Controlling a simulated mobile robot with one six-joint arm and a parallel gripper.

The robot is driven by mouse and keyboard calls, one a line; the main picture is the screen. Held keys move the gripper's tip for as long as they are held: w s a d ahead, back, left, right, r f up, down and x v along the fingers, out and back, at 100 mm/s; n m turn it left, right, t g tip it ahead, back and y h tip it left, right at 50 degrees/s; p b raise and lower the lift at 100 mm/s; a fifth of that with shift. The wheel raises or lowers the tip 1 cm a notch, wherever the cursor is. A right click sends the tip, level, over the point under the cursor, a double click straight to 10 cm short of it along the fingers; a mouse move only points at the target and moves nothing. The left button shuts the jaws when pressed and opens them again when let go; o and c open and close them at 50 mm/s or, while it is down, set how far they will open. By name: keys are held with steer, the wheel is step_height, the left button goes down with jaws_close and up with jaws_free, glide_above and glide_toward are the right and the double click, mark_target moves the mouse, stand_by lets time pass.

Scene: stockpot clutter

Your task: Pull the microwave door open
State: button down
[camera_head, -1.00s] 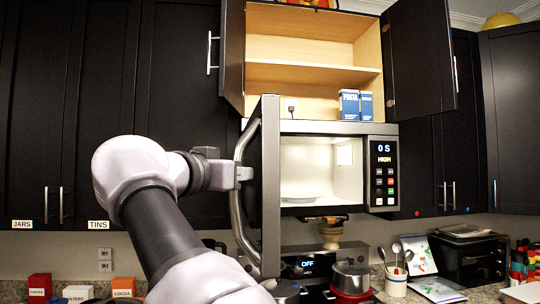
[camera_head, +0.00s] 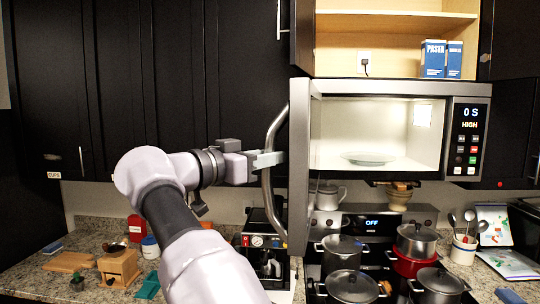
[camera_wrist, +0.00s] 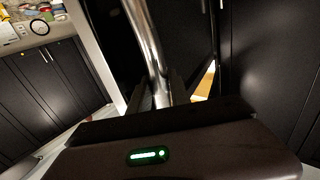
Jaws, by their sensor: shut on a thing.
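The microwave (camera_head: 466,145) hangs under the upper cabinet, with its lit inside showing a plate (camera_head: 368,158). Its door (camera_head: 298,175) stands wide open on the left, seen nearly edge-on. The curved metal door handle (camera_head: 267,205) is on the door's left side. My gripper (camera_head: 266,160) is shut on the handle's upper part. In the wrist view the shiny handle bar (camera_wrist: 146,45) runs down between my dark fingers (camera_wrist: 158,96). The door's outer face is mostly hidden in the head view.
Below are a stove with several pots (camera_head: 342,252) and a coffee machine (camera_head: 262,245). The upper cabinet (camera_head: 390,45) is open, with blue boxes (camera_head: 440,59) inside. Dark closed cabinets (camera_head: 140,90) fill the left. A utensil crock (camera_head: 464,248) stands at right.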

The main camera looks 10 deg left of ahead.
steer(key=c, duration=1.3)
jaws_free()
steer(key=shift+o, duration=0.2)
steer(key=p+v, duration=0.2)
steer(key=v, duration=1.5)
steer(key=shift+s+a, duration=0.15)
steer(key=shift+s, duration=0.1)
